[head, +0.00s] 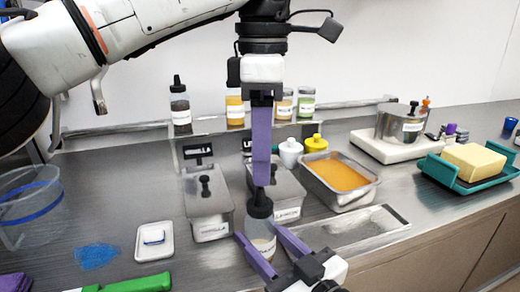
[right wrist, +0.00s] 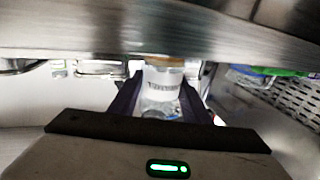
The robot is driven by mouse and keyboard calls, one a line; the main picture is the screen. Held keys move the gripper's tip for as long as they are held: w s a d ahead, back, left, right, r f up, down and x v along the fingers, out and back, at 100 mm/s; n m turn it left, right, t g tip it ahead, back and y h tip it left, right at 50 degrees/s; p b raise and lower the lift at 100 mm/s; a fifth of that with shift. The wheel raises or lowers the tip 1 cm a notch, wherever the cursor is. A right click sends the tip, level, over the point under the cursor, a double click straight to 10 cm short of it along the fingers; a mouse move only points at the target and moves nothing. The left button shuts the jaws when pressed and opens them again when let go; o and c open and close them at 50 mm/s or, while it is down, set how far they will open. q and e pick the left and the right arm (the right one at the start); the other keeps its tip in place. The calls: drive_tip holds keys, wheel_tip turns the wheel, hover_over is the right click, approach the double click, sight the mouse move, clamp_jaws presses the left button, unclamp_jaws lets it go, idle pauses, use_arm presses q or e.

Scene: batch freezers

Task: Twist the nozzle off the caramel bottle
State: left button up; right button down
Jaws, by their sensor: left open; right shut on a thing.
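The caramel bottle (head: 262,236) stands upright near the front edge of the counter, a clear body with a white label and a black nozzle (head: 260,205) on top. My right gripper (head: 259,238) is shut on its body, one purple finger on each side. The label and clear body also show between the fingers in the right wrist view (right wrist: 161,88). My left gripper (head: 262,184) is open and points straight down over the bottle, its fingertips at the top of the nozzle. Its fingers are seen edge-on, so whether the nozzle tip lies between them is unclear.
Lidded steel pans (head: 208,215) stand left of and behind the bottle. An orange-filled pan (head: 345,195) is to the right. A shelf behind holds several bottles, including a dark one (head: 180,108). A small white dish (head: 154,241) and green-handled tool (head: 140,283) lie left.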

sight(260, 189)
use_arm(q)
drive_tip(key=m, duration=0.4)
drive_tip(key=shift+m, duration=0.3)
drive_tip(key=m, duration=0.6)
drive_tip(key=shift+m, duration=0.3)
drive_tip(key=m, duration=0.6)
drive_tip(key=shift+a, duration=0.1)
drive_tip(key=m, duration=0.5)
drive_tip(key=shift+w+m, duration=0.1)
drive_tip(key=shift+m, duration=0.2)
drive_tip(key=shift+f, duration=4)
